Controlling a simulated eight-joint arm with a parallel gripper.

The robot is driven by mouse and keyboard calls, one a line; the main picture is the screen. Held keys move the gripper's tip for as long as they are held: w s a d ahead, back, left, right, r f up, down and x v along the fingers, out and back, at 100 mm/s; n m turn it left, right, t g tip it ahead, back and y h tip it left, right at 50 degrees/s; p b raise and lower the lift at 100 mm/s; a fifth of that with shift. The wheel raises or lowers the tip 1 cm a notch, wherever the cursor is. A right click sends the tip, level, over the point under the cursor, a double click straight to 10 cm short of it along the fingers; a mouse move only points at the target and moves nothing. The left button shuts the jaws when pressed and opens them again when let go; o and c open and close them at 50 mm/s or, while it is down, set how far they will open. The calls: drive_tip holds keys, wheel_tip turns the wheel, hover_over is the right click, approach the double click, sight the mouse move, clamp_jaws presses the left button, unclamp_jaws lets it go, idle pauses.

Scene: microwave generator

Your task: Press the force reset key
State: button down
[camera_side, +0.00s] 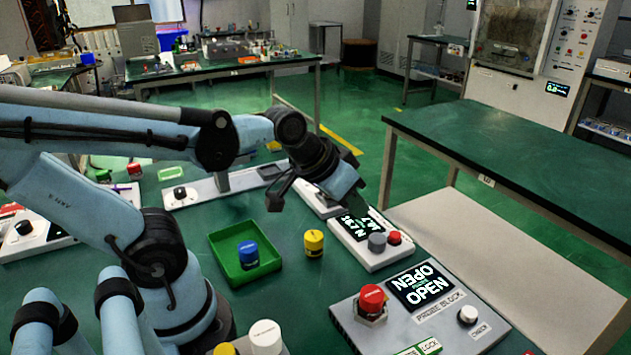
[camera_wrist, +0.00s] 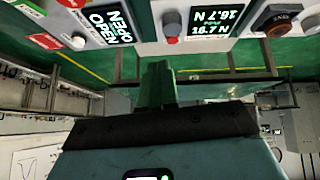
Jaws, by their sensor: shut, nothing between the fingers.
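The white force unit (camera_side: 373,257) stands on the green bench in the side view, with a dark display, a grey knob (camera_side: 376,242) and a red button (camera_side: 394,238). In the wrist view its display (camera_wrist: 216,20) reads 16.7 N, and the grey and red parts (camera_wrist: 172,24) sit beside it. No legible label shows which is the force reset key. My gripper (camera_side: 357,206) is tilted down by the display's far edge, apart from the red button as far as I can see. Its closed, empty fingers (camera_wrist: 157,70) show in the wrist view; their exact height is unclear.
The probe block (camera_side: 420,310), reading OPEN, has a red knob (camera_side: 371,300) and stands in front. A green tray (camera_side: 222,272) holds a blue cylinder (camera_side: 248,254). A yellow cylinder (camera_side: 314,243) stands between tray and force unit. A dark knob (camera_wrist: 278,20) shows at the wrist view's upper right.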

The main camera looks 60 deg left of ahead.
sight(391, 234)
drive_tip(key=w+a+n+t+h, duration=0.1)
drive_tip(key=w+n, duration=0.3)
drive_tip(key=w, duration=0.8)
drive_tip(key=shift+a+t+h, duration=0.3)
drive_tip(key=shift+a+h, duration=0.3)
drive_tip(key=shift+s+f, duration=0.1)
drive_tip(key=shift+f, duration=0.05)
drive_tip(key=shift+f, duration=4.3)
drive_tip(key=shift+f, duration=0.2)
drive_tip(key=shift+f, duration=0.25)
drive_tip(key=shift+f, duration=0.5)
drive_tip(key=shift+r, duration=0.95)
